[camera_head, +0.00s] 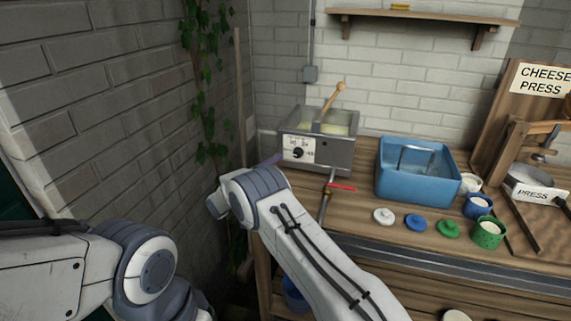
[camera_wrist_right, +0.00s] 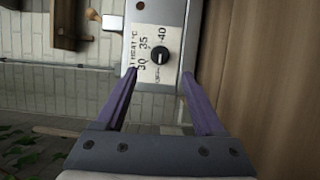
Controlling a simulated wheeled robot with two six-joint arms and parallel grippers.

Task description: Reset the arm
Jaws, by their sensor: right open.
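My right arm reaches up from the bottom of the head view, and its gripper (camera_head: 268,161) is beside the left front of a grey metal vat. In the right wrist view the two purple fingers of this gripper (camera_wrist_right: 159,73) are spread apart with nothing between them. The vat's white heat panel with a black knob (camera_wrist_right: 159,55) shows beyond the fingertips. The vat (camera_head: 330,155) holds pale liquid and a wooden-handled tool (camera_head: 333,104). My left arm shows at the lower left, but its gripper is out of view.
On the wooden bench are a blue basin (camera_head: 415,183), a red-handled tap (camera_head: 341,187), white, blue and green lids (camera_head: 416,222), small cups (camera_head: 487,232) and a cheese press (camera_head: 535,185). A brick wall with ivy (camera_head: 205,75) stands at the left.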

